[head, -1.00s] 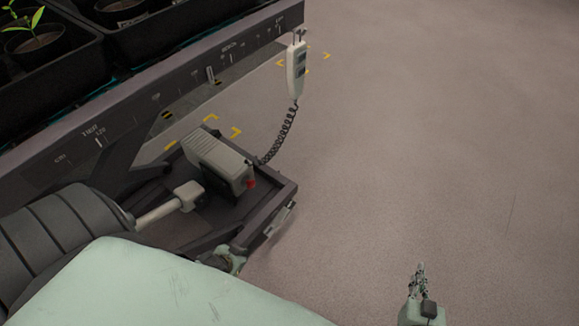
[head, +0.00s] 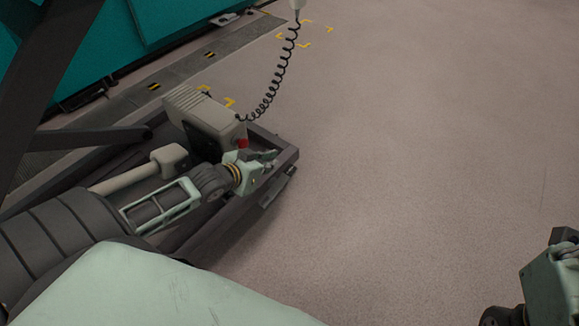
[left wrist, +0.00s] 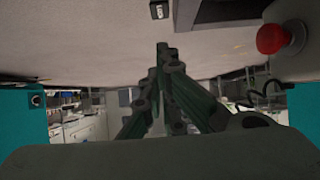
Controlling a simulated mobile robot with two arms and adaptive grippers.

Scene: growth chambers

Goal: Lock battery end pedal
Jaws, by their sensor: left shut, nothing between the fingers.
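The battery end pedal looks to be the small grey plate (head: 276,187) on the outer edge of the dark base frame, beside the battery box (head: 204,118). In the left wrist view a small dark piece with a white "LOCK" label (left wrist: 159,11) shows at the top edge. My left gripper (head: 268,156) is shut and empty, over the end of the frame, just inside the plate. In the left wrist view its fingertips (left wrist: 163,48) meet below the label, and I cannot tell whether they touch anything. My right gripper (head: 565,238) is partly cut off at the right edge.
A red button (head: 242,143) sits on the battery box, close to my left gripper; it also shows in the left wrist view (left wrist: 271,39). A coiled cable (head: 279,76) runs up to a handset (head: 298,4). A frame strut crosses at left. Floor at right is clear.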

